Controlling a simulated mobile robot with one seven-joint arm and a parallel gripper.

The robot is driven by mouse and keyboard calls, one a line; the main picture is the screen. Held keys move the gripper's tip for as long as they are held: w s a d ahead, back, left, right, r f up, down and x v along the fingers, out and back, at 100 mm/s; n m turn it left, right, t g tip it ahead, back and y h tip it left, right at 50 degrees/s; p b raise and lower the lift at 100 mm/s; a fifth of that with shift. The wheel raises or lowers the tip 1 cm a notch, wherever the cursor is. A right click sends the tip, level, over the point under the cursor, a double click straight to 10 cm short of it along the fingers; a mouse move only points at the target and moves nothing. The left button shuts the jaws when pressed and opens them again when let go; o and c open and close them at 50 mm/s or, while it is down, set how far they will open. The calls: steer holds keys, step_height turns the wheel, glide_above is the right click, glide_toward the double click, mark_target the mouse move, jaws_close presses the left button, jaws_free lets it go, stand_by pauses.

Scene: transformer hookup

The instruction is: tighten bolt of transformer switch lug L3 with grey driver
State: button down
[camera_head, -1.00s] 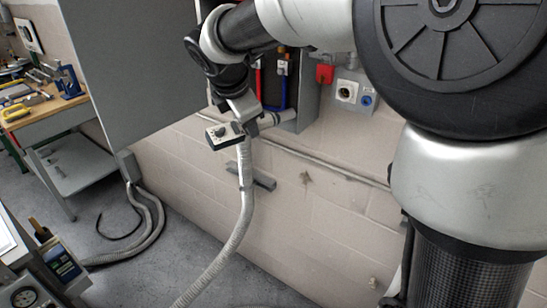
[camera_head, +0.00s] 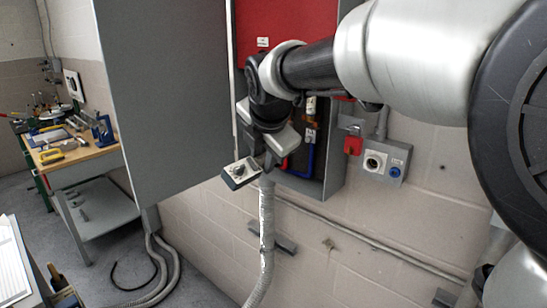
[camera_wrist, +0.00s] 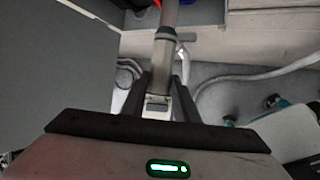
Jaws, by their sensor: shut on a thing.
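My gripper (camera_wrist: 161,86) is shut on a grey cylindrical tool with a darker collar, which looks like the grey driver (camera_wrist: 165,52). The tool points away from my wrist, towards the top of the wrist view. In the head view my gripper (camera_head: 267,158) is at the lower left of the open switch cabinet (camera_head: 329,187). A blue cable (camera_head: 307,158) and a red cable (camera_head: 284,163) show inside, with a white-labelled terminal (camera_head: 310,136) above the blue one. I cannot read which lug is L3. Its bolt and the driver's tip are not distinguishable.
A large grey door panel (camera_head: 165,100) stands left of the cabinet. A flexible conduit (camera_head: 267,225) hangs below my gripper. A red switch (camera_head: 353,146) and sockets (camera_head: 375,161) are on the right wall. A workbench (camera_head: 75,155) with tools stands far left.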

steer(key=shift+w+d+r+p, duration=0.1)
steer(key=shift+w+d+p, duration=0.4)
steer(key=shift+w+d, duration=0.35)
steer(key=shift+w+d+p, duration=0.5)
steer(key=shift+w+d, duration=0.15)
steer(key=shift+w, duration=0.4)
steer(key=shift+w+d+p, duration=0.9)
steer(key=shift+w+p, duration=0.05)
steer(key=shift+w, duration=0.2)
stand_by(2.5)
steer(key=shift+s+a, duration=0.1)
stand_by(0.4)
steer(key=shift+s+a+b, duration=0.35)
steer(key=shift+s+a, duration=0.35)
steer(key=shift+s, duration=0.2)
steer(key=shift+s+a+b, duration=0.35)
steer(key=shift+s+a, duration=0.3)
steer(key=shift+s, duration=0.2)
